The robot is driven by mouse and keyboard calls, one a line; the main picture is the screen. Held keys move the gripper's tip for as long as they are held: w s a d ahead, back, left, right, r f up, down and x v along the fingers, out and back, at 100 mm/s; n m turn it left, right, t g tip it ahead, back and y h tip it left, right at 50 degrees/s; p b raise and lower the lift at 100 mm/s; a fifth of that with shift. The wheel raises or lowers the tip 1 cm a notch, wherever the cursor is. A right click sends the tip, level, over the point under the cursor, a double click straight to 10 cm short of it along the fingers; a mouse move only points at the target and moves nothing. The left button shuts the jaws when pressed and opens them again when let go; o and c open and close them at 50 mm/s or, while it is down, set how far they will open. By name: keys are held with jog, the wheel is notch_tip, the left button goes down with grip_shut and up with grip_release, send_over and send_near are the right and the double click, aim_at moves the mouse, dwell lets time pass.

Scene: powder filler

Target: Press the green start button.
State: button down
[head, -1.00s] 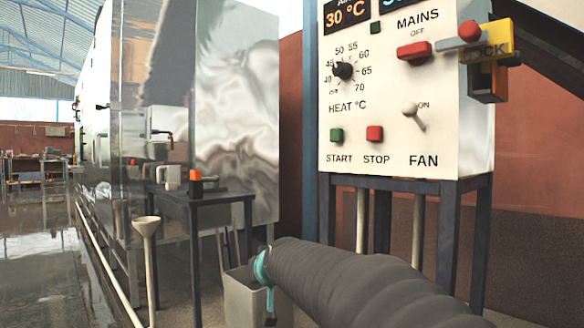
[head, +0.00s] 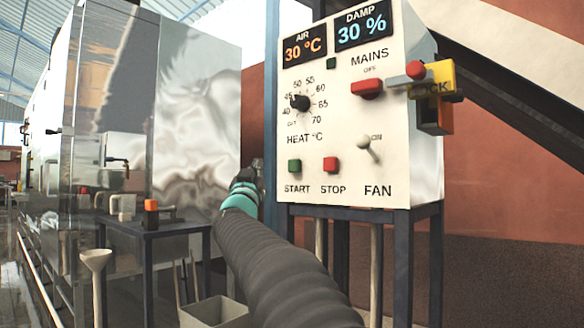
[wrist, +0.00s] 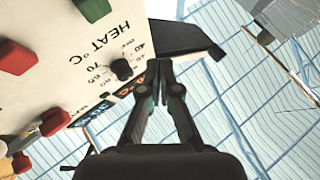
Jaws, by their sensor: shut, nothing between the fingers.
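The green start button (head: 295,165) is on the lower left of the white control panel (head: 350,130), above the word START. The red stop button (head: 330,164) is just to its right. My gripper (head: 258,165) is at the left edge of the panel in the head view, about level with the green button and apart from it. In the wrist view my gripper (wrist: 164,66) has its fingertips together with nothing between them. That view shows the panel tilted, with the green button (wrist: 92,9) cut by the top edge, left of the fingers.
The panel also carries the heat knob (head: 299,102), the red mains switch (head: 367,88), the fan toggle (head: 369,147) and a yellow lock piece (head: 440,82). A small dark table (head: 153,231) and a grey bin (head: 213,310) stand below on the left.

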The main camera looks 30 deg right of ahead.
aim_at(290, 162)
jog(key=shift+s+d+r+h, duration=0.3)
jog(key=shift+s+h, duration=0.15)
jog(key=shift+h, duration=0.25)
jog(key=w+d, duration=0.3)
jog(key=d, duration=0.5)
jog(key=shift+w+p, duration=0.2)
jog(key=shift+p, duration=0.25)
jog(key=shift+d, duration=0.2)
dwell(0.9)
jog(key=shift+w+d, duration=0.15)
jog(key=shift+d, duration=0.1)
jog(key=shift+w+d+f+p, duration=0.1)
jog(key=shift+w+d+p, duration=0.2)
jog(key=shift+d, duration=0.2)
dwell(1.0)
jog(key=shift+s+a, duration=0.45)
jog(key=shift+a, duration=0.4)
